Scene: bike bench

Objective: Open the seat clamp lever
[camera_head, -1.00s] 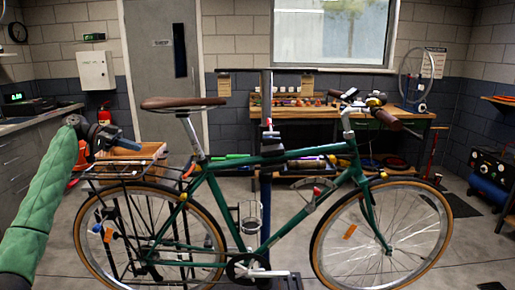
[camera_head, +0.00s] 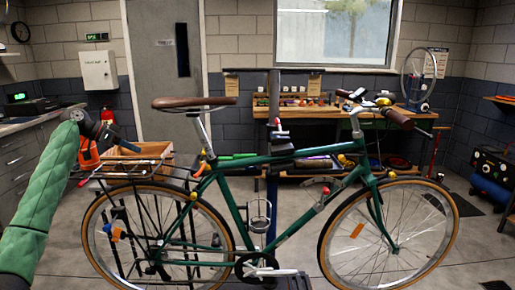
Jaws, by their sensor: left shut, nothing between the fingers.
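The green bike (camera_head: 262,160) stands side-on on a work stand, its brown saddle (camera_head: 194,102) at the upper left. The seat post (camera_head: 204,132) runs down from the saddle into the frame. A small orange-red part at the seat clamp (camera_head: 201,168) sits where the post meets the frame; the lever's exact angle is too small to tell. My left gripper (camera_head: 134,147), at the end of the green-sleeved arm, is left of the seat clamp and apart from it, above the rear rack. It is shut and empty. My right gripper is not in view.
The rear rack (camera_head: 140,178) and a wooden box (camera_head: 150,150) lie near my left gripper. A workbench (camera_head: 330,112) with small items stands behind the bike. The stand's upright post (camera_head: 273,95) rises behind the frame. The floor in front is partly clear.

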